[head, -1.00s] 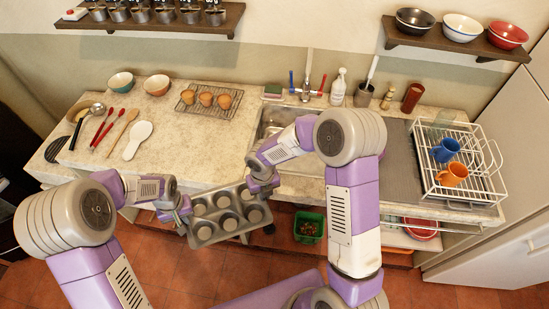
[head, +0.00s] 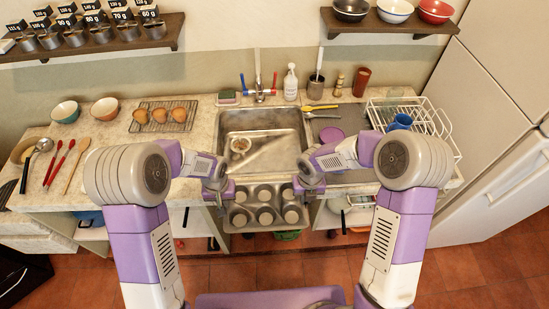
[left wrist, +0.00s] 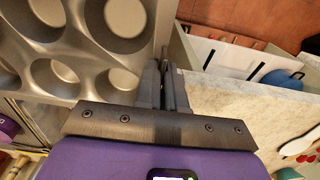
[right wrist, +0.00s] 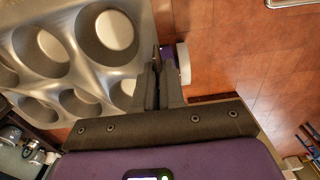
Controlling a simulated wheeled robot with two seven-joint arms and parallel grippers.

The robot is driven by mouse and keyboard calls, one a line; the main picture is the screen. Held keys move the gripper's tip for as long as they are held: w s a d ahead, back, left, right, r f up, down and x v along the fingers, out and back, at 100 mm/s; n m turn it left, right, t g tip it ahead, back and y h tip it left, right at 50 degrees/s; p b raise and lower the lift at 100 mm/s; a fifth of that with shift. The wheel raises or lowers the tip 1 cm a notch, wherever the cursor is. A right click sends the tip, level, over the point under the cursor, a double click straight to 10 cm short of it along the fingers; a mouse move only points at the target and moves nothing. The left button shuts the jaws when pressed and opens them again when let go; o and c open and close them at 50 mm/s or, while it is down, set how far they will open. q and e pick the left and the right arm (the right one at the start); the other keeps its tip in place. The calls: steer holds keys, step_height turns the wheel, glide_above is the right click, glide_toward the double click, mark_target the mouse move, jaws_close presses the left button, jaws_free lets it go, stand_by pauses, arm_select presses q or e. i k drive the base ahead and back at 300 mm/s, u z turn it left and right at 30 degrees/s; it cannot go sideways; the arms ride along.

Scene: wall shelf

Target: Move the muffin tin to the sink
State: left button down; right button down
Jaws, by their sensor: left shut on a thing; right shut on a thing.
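The grey muffin tin (head: 265,207) hangs in the air at the counter's front edge, just in front of the sink (head: 290,153). Its cups face up and look empty. My left gripper (head: 223,194) is shut on the tin's left end, and my right gripper (head: 305,187) is shut on its right end. In the left wrist view the tin (left wrist: 88,47) lies beside the closed fingers (left wrist: 165,75); in the right wrist view the tin (right wrist: 85,55) does too. The sink basin is mostly bare, with a small round thing (head: 240,146) inside at left.
The faucet (head: 260,88) stands behind the sink. Right of it are a purple disc (head: 331,134), a yellow utensil (head: 320,107) and a dish rack (head: 440,125) with a blue mug (head: 400,122). A cooling rack (head: 179,112) with brown baked items lies to the left.

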mark_target(263, 168)
steer(key=i, duration=1)
